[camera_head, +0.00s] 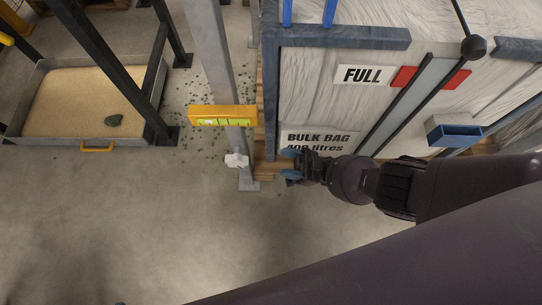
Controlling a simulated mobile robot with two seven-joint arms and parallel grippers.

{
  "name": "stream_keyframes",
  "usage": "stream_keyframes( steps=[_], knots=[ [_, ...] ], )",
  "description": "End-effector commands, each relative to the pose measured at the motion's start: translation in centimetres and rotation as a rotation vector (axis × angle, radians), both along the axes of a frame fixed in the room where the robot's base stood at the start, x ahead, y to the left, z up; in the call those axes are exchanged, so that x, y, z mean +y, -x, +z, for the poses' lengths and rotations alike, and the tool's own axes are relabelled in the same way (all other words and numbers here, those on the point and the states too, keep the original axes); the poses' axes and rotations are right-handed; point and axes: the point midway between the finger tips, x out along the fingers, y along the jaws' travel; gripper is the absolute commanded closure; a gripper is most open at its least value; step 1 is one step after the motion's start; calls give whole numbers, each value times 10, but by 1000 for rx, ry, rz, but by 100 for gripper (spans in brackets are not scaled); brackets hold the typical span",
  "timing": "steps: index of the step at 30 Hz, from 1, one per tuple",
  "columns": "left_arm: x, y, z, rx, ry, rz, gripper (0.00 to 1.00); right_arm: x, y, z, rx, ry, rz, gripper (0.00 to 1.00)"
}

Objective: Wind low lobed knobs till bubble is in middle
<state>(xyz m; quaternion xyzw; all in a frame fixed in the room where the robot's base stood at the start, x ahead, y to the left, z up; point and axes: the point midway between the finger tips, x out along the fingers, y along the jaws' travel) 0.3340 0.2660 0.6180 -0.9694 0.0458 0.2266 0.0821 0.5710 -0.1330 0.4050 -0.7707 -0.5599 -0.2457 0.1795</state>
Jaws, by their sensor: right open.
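A white lobed knob (236,160) sits low on a grey upright post (213,65), just below a yellow spirit level (222,116). The level has a green vial window; the bubble's place in it is too small to tell. My right gripper (290,166) points left towards the knob, open and empty, with a clear gap between them. Its blue-tipped fingers are in front of the lower edge of the bulk bag.
The bulk bag (310,85) with "FULL" and "BULK BAG" signs stands right of the post, framed by blue-grey bars. A sand tray (97,148) under dark legs lies at left. Scattered green bits lie near the post. The floor (130,230) in front is clear.

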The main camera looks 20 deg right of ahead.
Motion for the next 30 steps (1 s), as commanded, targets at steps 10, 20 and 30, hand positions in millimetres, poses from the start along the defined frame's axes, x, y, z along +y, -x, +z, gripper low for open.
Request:
stream_keyframes(
  steps=[10,20,30],
  knots=[
    [0,4,-3,15,-4,-9,57,-35,12,0,0,-1,0,49],
    [0,2,-1,10,-7,-8,57,-37,12,0,0,-1,0,49],
    [0,-2,3,-5,-3,3,57,-47,18,-2,9,14,-6,49]
  ],
)
